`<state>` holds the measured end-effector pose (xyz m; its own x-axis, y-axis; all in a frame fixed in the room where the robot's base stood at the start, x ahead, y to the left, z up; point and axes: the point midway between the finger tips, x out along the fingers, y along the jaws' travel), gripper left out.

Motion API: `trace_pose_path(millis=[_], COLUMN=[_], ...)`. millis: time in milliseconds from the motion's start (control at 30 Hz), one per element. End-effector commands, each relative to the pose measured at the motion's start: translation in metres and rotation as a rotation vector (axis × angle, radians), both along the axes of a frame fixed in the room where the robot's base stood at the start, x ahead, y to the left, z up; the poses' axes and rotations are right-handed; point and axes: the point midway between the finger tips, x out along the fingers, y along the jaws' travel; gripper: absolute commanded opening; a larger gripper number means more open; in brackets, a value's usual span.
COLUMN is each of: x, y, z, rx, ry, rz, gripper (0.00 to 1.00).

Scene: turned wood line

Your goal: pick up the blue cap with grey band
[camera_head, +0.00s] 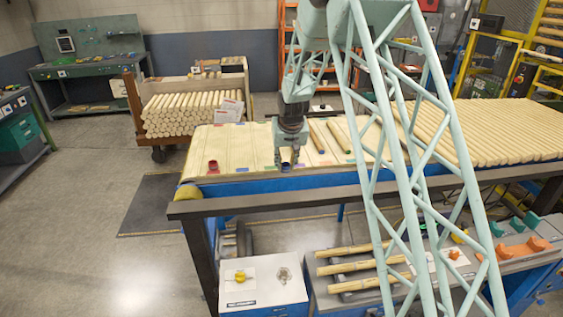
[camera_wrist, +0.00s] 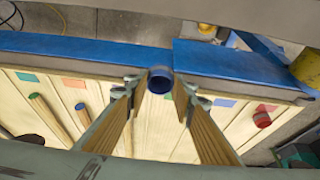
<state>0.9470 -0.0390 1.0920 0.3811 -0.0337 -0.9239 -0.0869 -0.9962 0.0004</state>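A short round blue cap (camera_head: 285,167) stands near the front edge of the belt, under my gripper. In the wrist view the blue cap (camera_wrist: 160,81) shows as a blue ring with a dark middle, between my fingertips. A greyish strip shows at its far side, but the band is not clear. My gripper (camera_head: 287,161) points down over the cap, and its fingers appear apart on either side of it. In the wrist view my gripper (camera_wrist: 161,88) reaches toward the cap from both sides. Contact with the cap cannot be made out.
A red cap (camera_head: 213,165) stands to the left on the cream belt (camera_head: 240,150). Wooden rods with coloured ends, including a green-ended one (camera_wrist: 42,105), lie on the belt. A blue side rail (camera_wrist: 90,50) runs along its edge. A lower bench (camera_head: 262,280) stands in front.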

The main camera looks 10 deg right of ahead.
Motion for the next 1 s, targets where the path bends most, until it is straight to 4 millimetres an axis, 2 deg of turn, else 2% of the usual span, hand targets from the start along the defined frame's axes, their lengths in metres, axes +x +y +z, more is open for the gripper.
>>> trace_pose_path(millis=[300,1000], x=[-0.014,-0.015], y=[-0.003,-0.003], z=[0.001,0.001], rx=[0.000,0.000], ry=[0.000,0.000], rz=[0.000,0.000], gripper=[0.19,0.19])
